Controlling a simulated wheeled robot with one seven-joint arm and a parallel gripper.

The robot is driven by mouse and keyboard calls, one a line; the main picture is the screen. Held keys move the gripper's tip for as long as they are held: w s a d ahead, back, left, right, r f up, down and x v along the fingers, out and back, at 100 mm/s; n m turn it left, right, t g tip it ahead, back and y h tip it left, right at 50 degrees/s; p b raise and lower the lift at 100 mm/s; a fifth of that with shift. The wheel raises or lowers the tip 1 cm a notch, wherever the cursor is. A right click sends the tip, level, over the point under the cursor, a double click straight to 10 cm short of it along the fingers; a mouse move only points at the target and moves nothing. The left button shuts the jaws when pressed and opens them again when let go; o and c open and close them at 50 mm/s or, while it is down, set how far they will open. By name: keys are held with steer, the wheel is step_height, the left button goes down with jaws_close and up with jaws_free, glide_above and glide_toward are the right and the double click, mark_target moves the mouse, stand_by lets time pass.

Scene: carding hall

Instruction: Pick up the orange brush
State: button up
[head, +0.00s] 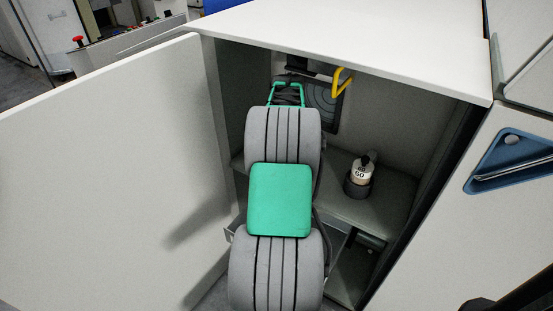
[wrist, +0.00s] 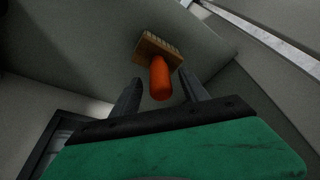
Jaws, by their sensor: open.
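The orange brush (wrist: 160,78) shows in the wrist view, just beyond my gripper. It has an orange handle pointing toward me and a wooden head with pale bristles at the far end. My gripper (wrist: 161,88) is open, with one dark finger on each side of the handle's near end; I cannot tell how deep the handle lies between them. In the head view my arm reaches into the open cabinet, and my gripper's green part (head: 286,94) shows at its end. The brush is hidden in the head view.
The cabinet shelf (head: 385,205) holds a dark-based bottle marked 60 (head: 360,175) right of my arm. A yellow hook-like handle (head: 341,82) is near my gripper. The open door (head: 110,170) stands left, and the white top (head: 340,40) overhangs the opening.

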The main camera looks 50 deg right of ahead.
steer(key=x, duration=0.2)
steer(key=shift+w+d+f, duration=0.1)
steer(key=shift+f, duration=0.3)
steer(key=shift+r, duration=0.1)
jaws_close()
